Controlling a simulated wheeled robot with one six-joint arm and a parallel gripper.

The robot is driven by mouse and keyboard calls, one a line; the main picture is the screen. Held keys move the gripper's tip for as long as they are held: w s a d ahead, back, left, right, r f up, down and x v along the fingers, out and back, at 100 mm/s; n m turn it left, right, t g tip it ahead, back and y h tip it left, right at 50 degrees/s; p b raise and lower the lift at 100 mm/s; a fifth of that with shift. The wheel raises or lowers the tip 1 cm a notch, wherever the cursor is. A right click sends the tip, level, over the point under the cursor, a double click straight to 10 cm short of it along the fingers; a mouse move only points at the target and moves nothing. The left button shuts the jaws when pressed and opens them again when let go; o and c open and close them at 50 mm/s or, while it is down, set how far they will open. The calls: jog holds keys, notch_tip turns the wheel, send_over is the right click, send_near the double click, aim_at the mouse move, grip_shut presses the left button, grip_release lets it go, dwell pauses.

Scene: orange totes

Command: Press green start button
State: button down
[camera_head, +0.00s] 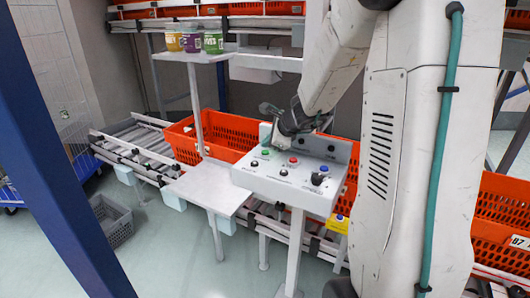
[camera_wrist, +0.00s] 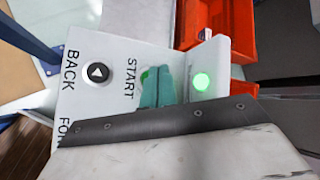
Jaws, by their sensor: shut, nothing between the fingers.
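The white control box (camera_head: 285,190) stands on a post in the head view, with a green start button (camera_head: 265,152) on its top face. In the wrist view the START label shows on the panel (camera_wrist: 118,55), and a green edge of the start button (camera_wrist: 145,76) peeks out beside the teal fingertips. My gripper (camera_wrist: 158,86) is shut and empty, its tips over the button and hiding most of it. In the head view my gripper (camera_head: 268,132) is just above the green button. I cannot tell whether the tips touch the button.
A red button (camera_head: 293,160), black buttons and a black knob (camera_head: 319,177) sit near the start button. A green lamp (camera_wrist: 201,81) glows on the raised back plate. An orange tote (camera_head: 225,135) is behind the box. A white shelf plate (camera_head: 208,187) is to its left.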

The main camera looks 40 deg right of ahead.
aim_at(268, 153)
jog(key=shift+r, duration=2.5)
jog(key=s+a+f+n, duration=0.1)
jog(key=s+a+n+g+y, duration=0.1)
jog(key=a+n, duration=0.1)
jog(key=shift+s+f+n, duration=0.25)
jog(key=shift+f+n, duration=0.05)
jog(key=shift+f, duration=0.1)
jog(key=s+a+r+n+g, duration=0.1)
jog(key=s+a+n, duration=0.4)
jog(key=s, duration=0.5)
jog(key=s+a+r+n+g+h, duration=0.1)
jog(key=s+a+r+n+g, duration=0.1)
jog(key=s+a+n, duration=0.4)
jog(key=s+a+r+n+g+h, duration=0.1)
jog(key=s+a+n, duration=0.4)
jog(key=s+n, duration=0.5)
jog(key=shift+s+a+r+n+g, duration=0.2)
jog(key=shift+s+r+n+g, duration=0.25)
jog(key=shift+s+g, duration=1.6)
